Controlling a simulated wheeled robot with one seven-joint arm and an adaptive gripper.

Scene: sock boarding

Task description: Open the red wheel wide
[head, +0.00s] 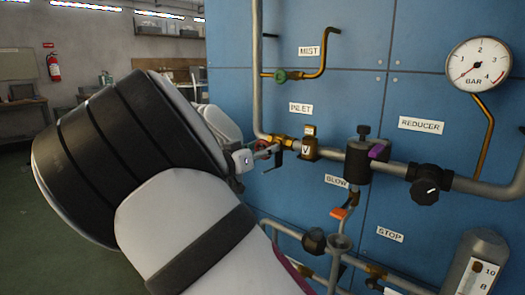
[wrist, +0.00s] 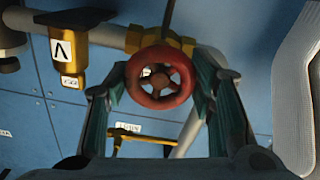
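The red wheel (wrist: 160,78) is a small round handwheel with spokes, on a brass valve in the middle of the wrist view. In the head view the red wheel (head: 263,143) is partly hidden behind my gripper, under the INLET label. My gripper (wrist: 160,72) faces the wheel with one finger on either side of its rim. The fingers are spread about as wide as the wheel, with only narrow gaps visible at the rim. In the head view my gripper (head: 262,153) is at the wheel, mostly hidden by my own wrist.
A brass valve (head: 309,148) marked V is just right of the wheel. A green knob (head: 281,76) on the MIST line is above.

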